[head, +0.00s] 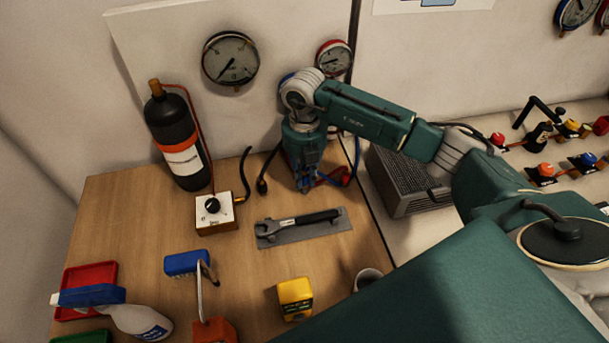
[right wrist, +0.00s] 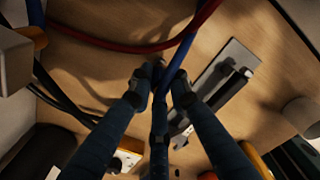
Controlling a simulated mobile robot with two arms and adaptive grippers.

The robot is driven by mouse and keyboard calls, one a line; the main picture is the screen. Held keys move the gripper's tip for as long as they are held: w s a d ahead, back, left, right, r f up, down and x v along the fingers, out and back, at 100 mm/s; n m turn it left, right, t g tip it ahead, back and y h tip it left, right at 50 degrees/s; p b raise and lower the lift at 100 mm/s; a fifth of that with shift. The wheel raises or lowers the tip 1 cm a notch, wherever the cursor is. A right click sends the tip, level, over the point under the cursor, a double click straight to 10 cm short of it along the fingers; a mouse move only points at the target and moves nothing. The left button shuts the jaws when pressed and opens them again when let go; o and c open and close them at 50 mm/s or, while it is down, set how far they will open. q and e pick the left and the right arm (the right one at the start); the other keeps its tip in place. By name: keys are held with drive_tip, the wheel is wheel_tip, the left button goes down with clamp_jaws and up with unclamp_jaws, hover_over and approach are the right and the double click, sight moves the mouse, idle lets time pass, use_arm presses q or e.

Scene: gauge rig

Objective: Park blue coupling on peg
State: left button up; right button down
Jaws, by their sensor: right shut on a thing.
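My right gripper (head: 304,187) points down over the back of the wooden table, below the gauge panel. In the right wrist view its two fingers (right wrist: 164,88) are closed around a slim blue piece (right wrist: 160,122), which I take for the blue coupling. A blue hose (right wrist: 174,66) runs up from between the fingertips. In the head view the coupling is mostly hidden by the gripper; blue hose (head: 348,178) shows beside it. I cannot make out the peg in either view. My left gripper is not in view.
A red hose (right wrist: 125,47) crosses close to the fingertips. A wrench (head: 300,225) on a grey plate lies in front. A control box (head: 215,213) and black cylinder (head: 177,135) stand left. A grey vented box (head: 408,180) is right; a yellow device (head: 295,298) is nearer.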

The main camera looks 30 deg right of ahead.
drive_tip(key=shift+f+b, duration=0.7)
drive_tip(key=shift+f, duration=0.4)
drive_tip(key=shift+f, duration=0.15)
drive_tip(key=c, duration=1.8)
unclamp_jaws()
drive_tip(key=o, duration=0.6)
wheel_tip(320, 180, up, 12)
drive_tip(key=shift+r, duration=0.1)
